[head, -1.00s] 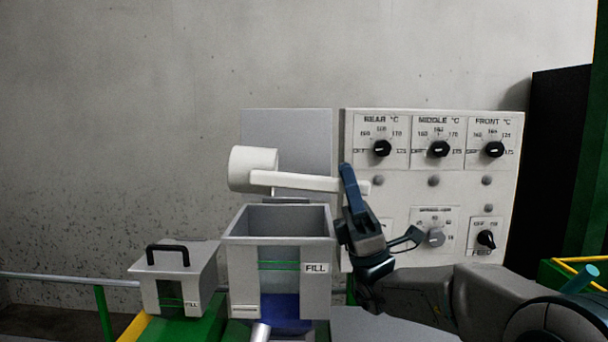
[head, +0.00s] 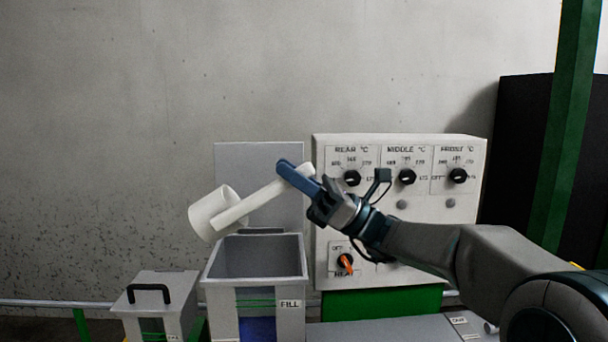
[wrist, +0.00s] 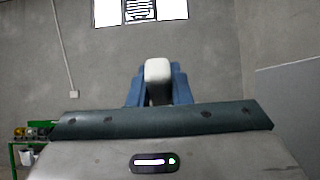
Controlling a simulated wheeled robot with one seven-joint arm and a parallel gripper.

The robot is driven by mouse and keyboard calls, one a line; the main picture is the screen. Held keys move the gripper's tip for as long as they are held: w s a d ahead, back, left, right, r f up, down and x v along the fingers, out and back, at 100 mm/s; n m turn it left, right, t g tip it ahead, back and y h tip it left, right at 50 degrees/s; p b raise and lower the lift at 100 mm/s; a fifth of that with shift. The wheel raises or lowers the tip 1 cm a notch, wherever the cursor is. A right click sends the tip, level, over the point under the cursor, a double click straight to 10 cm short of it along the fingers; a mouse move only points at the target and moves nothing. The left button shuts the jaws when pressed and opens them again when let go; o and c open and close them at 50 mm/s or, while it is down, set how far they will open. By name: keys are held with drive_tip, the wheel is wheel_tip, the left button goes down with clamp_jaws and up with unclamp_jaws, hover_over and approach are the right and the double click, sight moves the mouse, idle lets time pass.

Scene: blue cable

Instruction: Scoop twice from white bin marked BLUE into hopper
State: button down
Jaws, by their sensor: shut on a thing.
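A white scoop (head: 214,212) with a long white handle is held above the hopper, its cup at the lower left end of the tilted handle. My gripper (head: 300,178) is shut on the handle's upper right end; in the wrist view the handle end (wrist: 158,80) sits between the blue fingers. The grey open-topped hopper (head: 284,296) is marked FILL and has a window with green lines and blue material low inside. The cup is above and left of the hopper's opening; I cannot see into it. The white bin marked BLUE is not in view.
A smaller grey box (head: 160,295) with a black handle stands left of the hopper. A grey panel (head: 258,170) rises behind the hopper. A control panel (head: 400,150) with black knobs stands close behind my arm. A green post (head: 566,130) is at the right.

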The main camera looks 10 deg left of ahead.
drive_tip(key=a+r+h+p, duration=0.1)
drive_tip(key=a+h+p, duration=0.1)
drive_tip(key=s+a+r+t+h+p, duration=0.1)
drive_tip(key=a+r+p, duration=0.1)
drive_tip(key=p, duration=0.1)
drive_tip(key=s+a+r+h+p, duration=0.1)
drive_tip(key=a+r+h+p, duration=0.1)
drive_tip(key=p, duration=0.1)
drive_tip(key=shift+r+t+h, duration=0.25)
drive_tip(key=shift+t+h, duration=0.05)
drive_tip(key=shift+t, duration=0.1)
drive_tip(key=shift+a+r+p, duration=0.1)
drive_tip(key=shift+a+p, duration=0.15)
drive_tip(key=shift+p, duration=0.35)
drive_tip(key=shift+s+a+h+p, duration=0.25)
drive_tip(key=shift+a+h+p, duration=0.4)
drive_tip(key=shift+p, duration=0.5)
drive_tip(key=s+a+r+t+h, duration=0.1)
drive_tip(key=a+r+h, duration=0.3)
drive_tip(key=a+r, duration=0.1)
drive_tip(key=shift+s+t, duration=0.25)
drive_tip(key=shift+t, duration=0.15)
drive_tip(key=shift+r+h, duration=0.1)
drive_tip(key=shift+h, duration=0.15)
